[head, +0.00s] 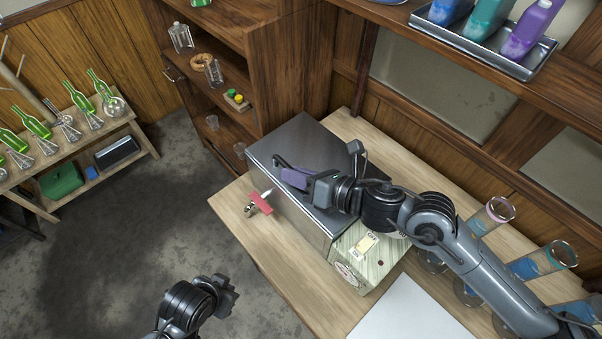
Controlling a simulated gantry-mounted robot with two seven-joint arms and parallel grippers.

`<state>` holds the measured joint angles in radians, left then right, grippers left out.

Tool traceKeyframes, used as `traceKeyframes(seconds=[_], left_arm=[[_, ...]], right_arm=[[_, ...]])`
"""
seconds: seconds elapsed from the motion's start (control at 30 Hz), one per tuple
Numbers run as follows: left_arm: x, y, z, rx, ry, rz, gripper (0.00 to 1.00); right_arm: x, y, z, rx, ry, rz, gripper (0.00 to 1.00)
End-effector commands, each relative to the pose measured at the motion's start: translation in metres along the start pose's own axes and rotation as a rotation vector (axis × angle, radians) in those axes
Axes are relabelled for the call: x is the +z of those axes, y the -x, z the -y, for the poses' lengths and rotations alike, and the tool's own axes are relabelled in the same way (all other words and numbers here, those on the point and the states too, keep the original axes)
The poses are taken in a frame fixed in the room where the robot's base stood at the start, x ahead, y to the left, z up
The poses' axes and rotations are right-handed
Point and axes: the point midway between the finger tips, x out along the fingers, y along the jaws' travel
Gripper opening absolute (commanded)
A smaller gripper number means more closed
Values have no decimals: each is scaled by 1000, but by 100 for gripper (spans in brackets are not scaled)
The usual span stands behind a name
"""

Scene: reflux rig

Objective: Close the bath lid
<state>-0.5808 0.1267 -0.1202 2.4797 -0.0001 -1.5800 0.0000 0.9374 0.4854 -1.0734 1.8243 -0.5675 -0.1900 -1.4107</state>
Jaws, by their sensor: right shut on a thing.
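The bath (305,218) is a metal-sided box on the wooden bench, with a pale control panel (365,249) at its front right end. Its dark grey lid (305,142) lies over the top and looks flat or nearly so; I cannot tell whether a gap remains. The gripper and arm hide part of the lid. My left gripper (230,290) hangs low, away from the bath, over the floor; its jaw gap is unclear.
A red clamp-like piece (261,202) lies at the bath's left side. A small grey fitting (355,147) stands at the bath's back right. Tall glass cylinders (492,215) stand right, under my right arm. A white sheet (412,316) covers the bench front. A wooden cabinet (285,60) stands behind.

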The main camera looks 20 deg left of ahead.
Motion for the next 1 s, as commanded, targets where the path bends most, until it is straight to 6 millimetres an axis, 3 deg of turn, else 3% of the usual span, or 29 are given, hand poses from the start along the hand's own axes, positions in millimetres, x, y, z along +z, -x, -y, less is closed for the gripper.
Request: traceKeyframes(seconds=[0.43, 0.47, 0.5, 1.0], left_arm=[[0, -2, -2, 7, 10, -2, 0], [0, -2, -2, 8, 11, -2, 0], [0, -2, -3, 9, 12, -2, 0], [-2, 4, -1, 4, 5, -2, 0]], right_arm=[[-4, -1, 2, -7, 8, -5, 0], [-4, -1, 2, -7, 8, -5, 22], [-4, -1, 2, -7, 7, -5, 25], [2, 1, -1, 2, -8, -1, 25]])
